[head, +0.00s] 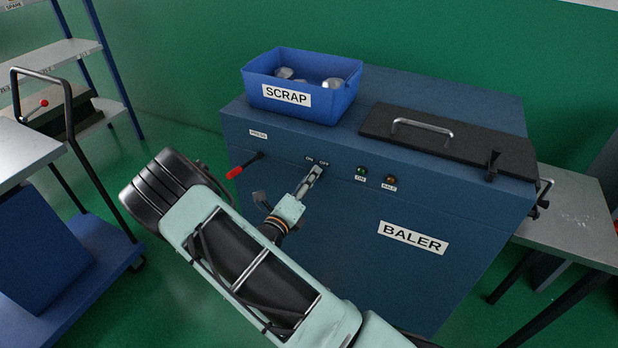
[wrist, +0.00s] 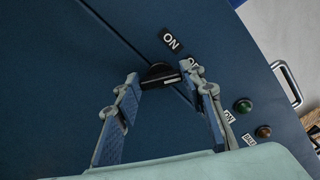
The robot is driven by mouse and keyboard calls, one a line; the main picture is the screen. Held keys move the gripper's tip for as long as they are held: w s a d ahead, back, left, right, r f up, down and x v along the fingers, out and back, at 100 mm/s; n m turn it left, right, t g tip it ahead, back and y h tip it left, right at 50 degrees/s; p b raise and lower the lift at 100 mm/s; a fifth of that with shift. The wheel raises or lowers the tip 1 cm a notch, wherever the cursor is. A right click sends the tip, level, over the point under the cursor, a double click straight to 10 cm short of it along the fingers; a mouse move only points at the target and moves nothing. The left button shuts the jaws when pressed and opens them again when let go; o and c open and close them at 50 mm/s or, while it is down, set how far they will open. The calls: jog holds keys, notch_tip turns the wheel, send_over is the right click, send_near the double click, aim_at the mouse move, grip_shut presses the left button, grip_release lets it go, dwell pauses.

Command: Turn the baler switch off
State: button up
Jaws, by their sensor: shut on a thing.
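The baler (head: 375,205) is a blue cabinet with a lettered front. Its switch (wrist: 160,74) is a black knob with a small white mark, close to the ON label (wrist: 171,41) and the partly covered OFF label (wrist: 194,64). My gripper (wrist: 161,78) has one finger on each side of the knob and is shut on it. In the head view my gripper (head: 316,173) reaches the front panel just below the ON and OFF labels, and it hides most of the knob. I cannot tell for sure which label the knob points to.
A green lamp (head: 361,171) and an amber lamp (head: 389,180) sit right of the switch. A red-tipped lever (head: 236,172) sticks out to the left. A blue scrap bin (head: 335,104) and a dark lid with a handle (head: 450,140) are on top. A metal table (head: 575,215) stands right.

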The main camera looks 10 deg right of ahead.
dwell(0.4)
jog(key=o, duration=1.2)
jog(key=shift+c, duration=0.2)
jog(key=v, duration=1.2)
